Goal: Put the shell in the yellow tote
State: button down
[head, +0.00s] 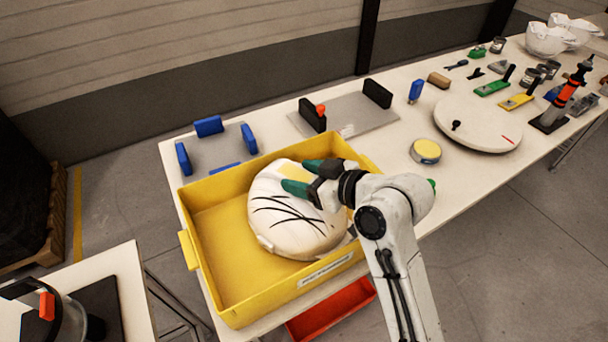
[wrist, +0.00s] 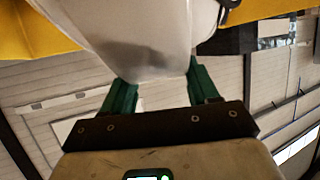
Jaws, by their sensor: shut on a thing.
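The white helmet shell (head: 292,222) has dark curved lines and a yellow patch. In the head view it is within the outline of the yellow tote (head: 225,296), towards the tote's right side. My gripper (head: 302,176) has green fingers and is shut on the shell's upper edge. In the wrist view the shell (wrist: 150,45) lies between the two green fingers (wrist: 163,88), with yellow tote wall at the top corners. I cannot tell whether the shell touches the tote floor. The shell's far side is hidden.
The tote stands at the table's left end, with a red bin (head: 330,310) below. Blue blocks (head: 209,126) and a grey plate with black uprights (head: 345,116) are behind it. The tote's left part is empty.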

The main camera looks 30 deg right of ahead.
jog(key=shift+c, duration=1.4)
grip_release()
jog(key=shift+f, duration=0.1)
jog(key=p+v, duration=0.2)
jog(key=v, duration=1)
